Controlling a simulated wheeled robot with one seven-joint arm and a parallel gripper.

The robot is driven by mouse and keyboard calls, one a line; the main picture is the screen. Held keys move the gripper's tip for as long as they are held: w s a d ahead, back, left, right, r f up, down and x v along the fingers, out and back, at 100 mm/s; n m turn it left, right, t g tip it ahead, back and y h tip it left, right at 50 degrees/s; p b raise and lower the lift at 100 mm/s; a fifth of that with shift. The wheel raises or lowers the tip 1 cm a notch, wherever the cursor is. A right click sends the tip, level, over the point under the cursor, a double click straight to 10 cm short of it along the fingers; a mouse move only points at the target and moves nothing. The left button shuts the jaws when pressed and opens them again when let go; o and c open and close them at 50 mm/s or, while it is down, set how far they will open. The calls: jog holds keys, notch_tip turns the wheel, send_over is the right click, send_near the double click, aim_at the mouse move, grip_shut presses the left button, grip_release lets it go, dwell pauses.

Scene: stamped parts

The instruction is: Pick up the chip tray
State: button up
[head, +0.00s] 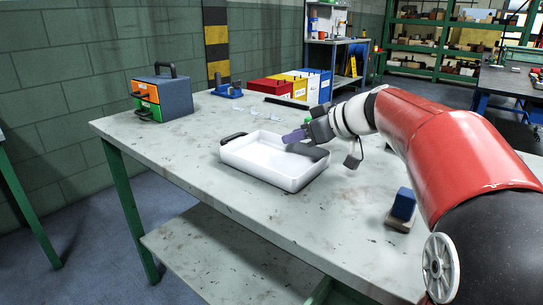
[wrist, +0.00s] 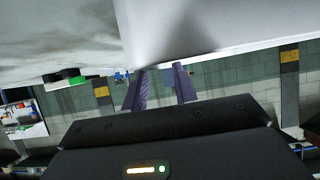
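The chip tray (head: 262,177) is a white, shallow, open rectangular tray with a dark handle (head: 233,138) at its far left corner. It lies flat on the grey table and looks empty. My gripper (head: 286,138), with purple fingers, is over the tray's far right side, near the rim. In the wrist view the two fingers (wrist: 161,78) are apart with nothing visibly held between them. The white tray (wrist: 225,25) fills the top right there, its edge close to the fingertips. I cannot tell whether they touch it.
A toolbox (head: 174,97) with orange and green drawers stands at the table's far left. Red, yellow and blue bins (head: 280,88) and a blue fixture (head: 228,91) stand at the back. A blue block (head: 403,203) is at the right. The table left of the tray is clear.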

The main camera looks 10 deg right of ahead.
jog(key=shift+x, duration=1.1)
grip_shut()
jog(key=shift+r, duration=0.1)
